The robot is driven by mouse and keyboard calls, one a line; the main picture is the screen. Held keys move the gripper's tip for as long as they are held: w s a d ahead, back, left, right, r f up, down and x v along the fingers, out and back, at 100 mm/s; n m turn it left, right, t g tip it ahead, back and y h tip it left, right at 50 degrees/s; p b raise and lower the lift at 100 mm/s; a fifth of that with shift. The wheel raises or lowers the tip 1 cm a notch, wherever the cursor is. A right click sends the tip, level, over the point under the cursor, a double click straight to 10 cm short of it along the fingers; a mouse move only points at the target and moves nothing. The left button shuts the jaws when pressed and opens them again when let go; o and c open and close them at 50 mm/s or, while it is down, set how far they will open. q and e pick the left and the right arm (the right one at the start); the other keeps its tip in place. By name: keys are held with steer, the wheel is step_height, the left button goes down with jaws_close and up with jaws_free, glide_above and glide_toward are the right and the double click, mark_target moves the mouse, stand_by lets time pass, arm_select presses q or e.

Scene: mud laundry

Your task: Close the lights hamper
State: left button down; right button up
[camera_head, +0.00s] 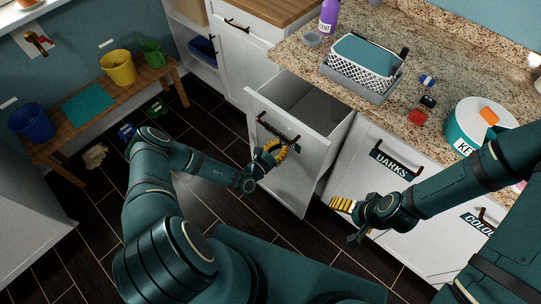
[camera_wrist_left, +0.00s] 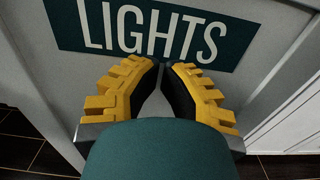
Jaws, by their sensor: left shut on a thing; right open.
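The lights hamper (camera_head: 292,176) is a white pull-out front with a grey bin behind it, standing open from the counter. Its dark handle shows near the top of the front. My left gripper (camera_head: 272,150), with yellow fingers, is at this front, just below the handle. In the left wrist view its fingertips (camera_wrist_left: 164,64) are close together at the lower edge of the dark LIGHTS label (camera_wrist_left: 160,32). It is shut on part of the hamper front; the fingertips hide exactly which part. My right gripper (camera_head: 345,204) is open and empty before the DARKS front.
The DARKS (camera_head: 376,190) and COLORS fronts to the right are shut. The granite counter (camera_head: 310,52) bears a basket (camera_head: 364,62) and a teal-and-white pot (camera_head: 462,130). A wooden bench (camera_head: 60,140) with buckets stands left. Dark floor lies between.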

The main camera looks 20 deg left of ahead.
arm_select(q)
steer(key=b+x, duration=0.4)
steer(key=x, duration=1.2)
steer(key=shift+w, duration=0.4)
arm_select(e)
steer(key=f, duration=0.2)
steer(key=s+f, duration=0.1)
steer(key=shift+s+a+f, duration=0.1)
steer(key=shift+a+f, duration=0.05)
steer(key=shift+f, duration=0.25)
arm_select(q)
steer(key=shift+d+r, duration=0.1)
steer(key=shift+r, duration=0.05)
